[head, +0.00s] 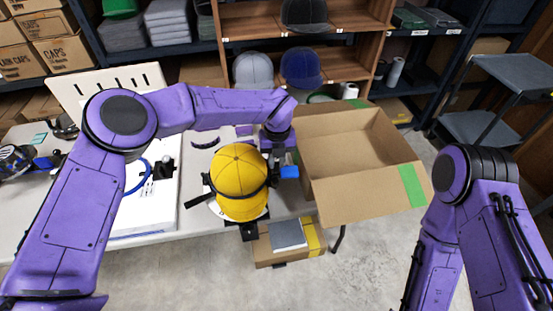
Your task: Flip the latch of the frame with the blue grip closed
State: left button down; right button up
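A yellow cap (239,182) sits on a black and white cap frame near the front edge of the table, with a dark band around it. A blue grip (289,172) shows at the right side of this frame. My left gripper (281,154) reaches over from behind, pointing down just above and beside the blue grip. Its fingers are small and partly hidden, so I cannot tell whether they are open or touch the grip. The latch itself is too small to make out. My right arm is at the lower right; its gripper is not in view.
An open cardboard box (350,150) stands close to the right of the cap. A white machine part with a blue cable (138,180) lies to the left on the table (50,225). A shelf with caps (301,67) stands behind. Boxes (285,245) sit below the table's front edge.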

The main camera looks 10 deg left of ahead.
pick_arm(q)
jog(key=s+t+b, duration=0.1)
jog(key=b, duration=0.2)
jog(key=f+t+b, duration=0.1)
jog(key=t+b, duration=0.1)
jog(key=b, duration=0.1)
jog(key=s+t+y+b, duration=0.1)
jog(key=b, duration=0.3)
jog(key=shift+s+d+f+t, duration=0.25)
jog(key=shift+s+f+t, duration=0.05)
jog(key=shift+f+t, duration=0.1)
jog(key=shift+s+r+t+b, duration=0.15)
jog(key=shift+r+t+b, duration=0.25)
jog(key=shift+b, duration=0.05)
jog(key=c, duration=1.3)
grip_release()
